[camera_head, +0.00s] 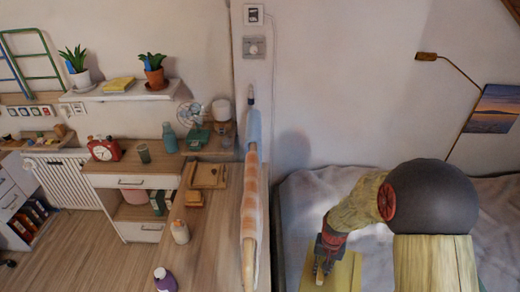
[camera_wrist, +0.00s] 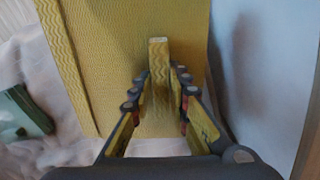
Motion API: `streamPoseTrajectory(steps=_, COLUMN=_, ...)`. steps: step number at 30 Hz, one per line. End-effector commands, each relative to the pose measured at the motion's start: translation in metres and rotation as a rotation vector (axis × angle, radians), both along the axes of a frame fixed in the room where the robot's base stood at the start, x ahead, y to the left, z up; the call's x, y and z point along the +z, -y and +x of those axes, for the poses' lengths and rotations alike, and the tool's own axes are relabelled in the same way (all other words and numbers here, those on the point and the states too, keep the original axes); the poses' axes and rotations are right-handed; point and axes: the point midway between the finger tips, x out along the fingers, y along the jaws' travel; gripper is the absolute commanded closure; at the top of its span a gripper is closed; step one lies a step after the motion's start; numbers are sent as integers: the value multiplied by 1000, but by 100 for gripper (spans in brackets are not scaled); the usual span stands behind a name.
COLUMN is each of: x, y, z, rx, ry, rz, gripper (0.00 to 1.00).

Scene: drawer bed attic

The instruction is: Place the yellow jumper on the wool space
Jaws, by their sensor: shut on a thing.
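The yellow jumper (camera_wrist: 105,50) shows in the wrist view as a flat, stiff-looking yellow panel with a fine wavy knit pattern and a narrow upright tab. My gripper (camera_wrist: 160,85) is shut on this tab, one finger on each side. In the head view my gripper (camera_head: 323,266) is at the lower middle, over the bed, with part of the yellow jumper (camera_head: 346,276) beside and below it. My arm hides some of the bed. I cannot tell whether the jumper touches the bed. I cannot make out a marked wool space in either view.
The bed (camera_head: 320,190) has a pale grey cover. A wooden partition with an orange-and-white edge (camera_head: 250,200) stands left of my gripper. Beyond it is a desk (camera_head: 205,235) with bottles and small items. A dark green object (camera_wrist: 25,110) lies left in the wrist view.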

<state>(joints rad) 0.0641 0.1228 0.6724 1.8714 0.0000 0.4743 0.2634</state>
Motion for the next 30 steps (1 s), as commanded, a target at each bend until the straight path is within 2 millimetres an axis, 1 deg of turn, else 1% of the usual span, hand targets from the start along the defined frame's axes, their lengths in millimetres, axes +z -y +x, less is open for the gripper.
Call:
streamPoseTrajectory(steps=1, x=6, y=-2, z=10, rx=66, ry=4, rz=0, gripper=100)
streamPoseTrajectory(steps=5, x=21, y=-8, z=35, rx=238, ry=5, rz=-1, gripper=100)
streamPoseTrajectory(steps=6, x=27, y=-11, z=45, rx=283, ry=6, rz=-1, gripper=100)
streamPoseTrajectory(steps=9, x=35, y=-18, z=62, rx=312, ry=2, rz=-1, gripper=100)
streamPoseTrajectory(steps=12, x=40, y=-24, z=71, rx=322, ry=0, rz=0, gripper=100)
streamPoseTrajectory(steps=16, x=40, y=-28, z=70, rx=330, ry=0, rz=0, gripper=100)
streamPoseTrajectory(steps=27, x=39, y=-28, z=70, rx=327, ry=1, rz=0, gripper=100)
streamPoseTrajectory(steps=30, x=42, y=-26, z=72, rx=323, ry=9, rz=-2, gripper=100)
